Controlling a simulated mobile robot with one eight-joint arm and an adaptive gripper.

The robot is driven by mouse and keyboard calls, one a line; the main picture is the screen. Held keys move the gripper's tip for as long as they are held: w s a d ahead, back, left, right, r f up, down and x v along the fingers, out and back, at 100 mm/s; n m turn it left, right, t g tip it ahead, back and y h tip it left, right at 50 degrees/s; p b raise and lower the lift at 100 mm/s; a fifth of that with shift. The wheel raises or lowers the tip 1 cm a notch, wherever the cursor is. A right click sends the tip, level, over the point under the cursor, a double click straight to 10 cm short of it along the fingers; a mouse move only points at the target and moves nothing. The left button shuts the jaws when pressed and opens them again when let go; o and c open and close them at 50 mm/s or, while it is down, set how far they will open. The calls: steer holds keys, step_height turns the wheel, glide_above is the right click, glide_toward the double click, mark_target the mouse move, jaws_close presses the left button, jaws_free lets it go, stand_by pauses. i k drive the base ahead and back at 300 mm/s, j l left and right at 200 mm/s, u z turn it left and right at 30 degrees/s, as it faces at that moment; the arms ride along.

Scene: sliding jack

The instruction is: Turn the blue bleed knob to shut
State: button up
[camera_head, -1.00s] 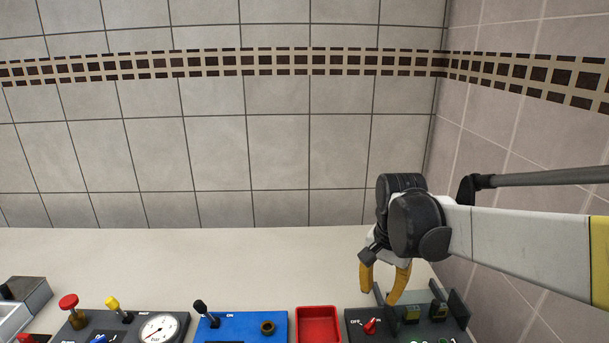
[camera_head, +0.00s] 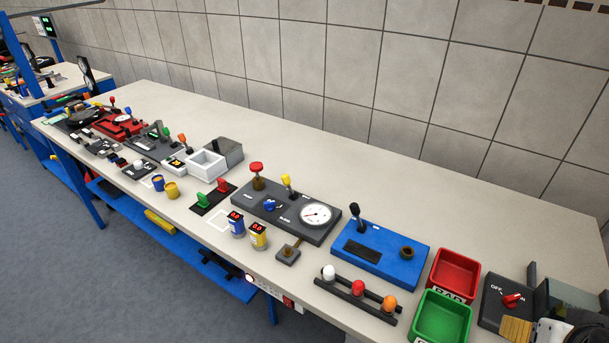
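The blue bleed knob (camera_head: 269,205) sits on the front left part of a dark grey panel (camera_head: 287,217). Its pointer and the small lettering around it are too small to read. The panel also carries a red-topped brass knob (camera_head: 257,173), a yellow lever (camera_head: 288,184) and a round white gauge (camera_head: 315,214).
A blue panel (camera_head: 366,257) with an upright black lever stands right of the grey one. Red (camera_head: 454,272) and green (camera_head: 440,318) bins, a rack of coloured balls (camera_head: 357,296) and two small cans (camera_head: 247,228) stand nearby. The bench behind the panels is clear.

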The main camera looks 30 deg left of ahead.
mark_target(269, 206)
steer(key=u, duration=1.45)
